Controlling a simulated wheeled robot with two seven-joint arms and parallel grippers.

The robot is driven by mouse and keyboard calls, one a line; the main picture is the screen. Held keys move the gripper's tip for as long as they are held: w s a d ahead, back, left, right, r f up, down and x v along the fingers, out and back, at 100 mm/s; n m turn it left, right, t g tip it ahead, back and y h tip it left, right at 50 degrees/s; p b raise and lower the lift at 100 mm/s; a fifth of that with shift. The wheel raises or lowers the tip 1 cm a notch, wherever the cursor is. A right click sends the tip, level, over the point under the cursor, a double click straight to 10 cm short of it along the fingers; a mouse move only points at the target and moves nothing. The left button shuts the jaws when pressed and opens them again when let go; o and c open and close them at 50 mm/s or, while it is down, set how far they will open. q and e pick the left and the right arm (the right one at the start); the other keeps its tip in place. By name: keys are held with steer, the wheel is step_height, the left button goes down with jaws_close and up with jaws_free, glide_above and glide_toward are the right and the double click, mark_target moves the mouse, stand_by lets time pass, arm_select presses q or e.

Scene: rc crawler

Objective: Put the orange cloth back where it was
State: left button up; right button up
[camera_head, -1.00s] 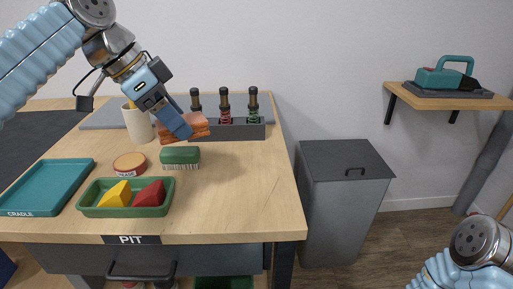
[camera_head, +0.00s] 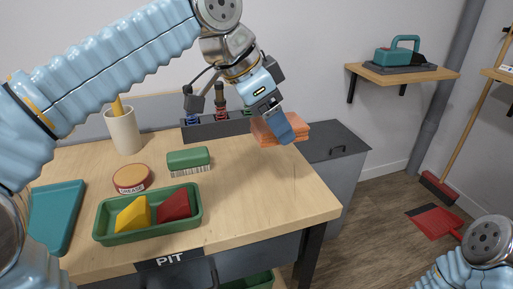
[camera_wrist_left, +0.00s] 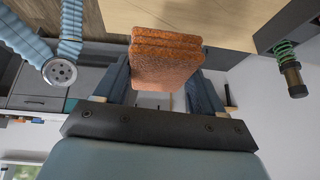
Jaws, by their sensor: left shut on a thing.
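The orange cloth (camera_head: 294,131) is a folded, rough-textured block. My left gripper (camera_head: 282,130) is shut on it and holds it above the right back part of the bench, near the right edge. In the left wrist view the cloth (camera_wrist_left: 166,62) sits between the two fingers of my left gripper (camera_wrist_left: 165,85). My right arm shows at the bottom right of the head view, but its gripper is out of view.
The wooden bench (camera_head: 240,200) holds a green tray (camera_head: 150,233) with yellow and red wedges, a grease tin (camera_head: 131,178), a green brush (camera_head: 188,160), a cream cup (camera_head: 123,132) and a shock rack (camera_head: 212,130). A grey cabinet (camera_head: 335,150) stands right of the bench. A wall shelf (camera_head: 405,75) holds a teal tool.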

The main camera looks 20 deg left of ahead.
arm_select(q)
steer(key=w+a+f, duration=0.1)
steer(key=w+f, duration=0.1)
steer(key=w+a+f, duration=0.3)
steer(key=w+f, duration=0.1)
steer(key=shift+w+a+b, duration=0.2)
steer(key=shift+a+b, duration=0.1)
steer(key=f, duration=0.1)
steer(key=w+f, duration=0.1)
steer(key=f, duration=0.1)
steer(key=a+f, duration=0.1)
steer(key=shift+w+a+f+b, duration=0.1)
steer(key=shift+w+f+b, duration=0.15)
steer(key=shift+b, duration=0.15)
steer(key=shift+f, duration=0.3)
steer(key=shift+f, duration=0.1)
steer(key=o, duration=1.1)
steer(key=shift+r, duration=0.25)
steer(key=p+v, duration=0.2)
steer(key=v, duration=0.9)
steer(key=shift+s+r, duration=0.2)
steer(key=shift+r, duration=0.1)
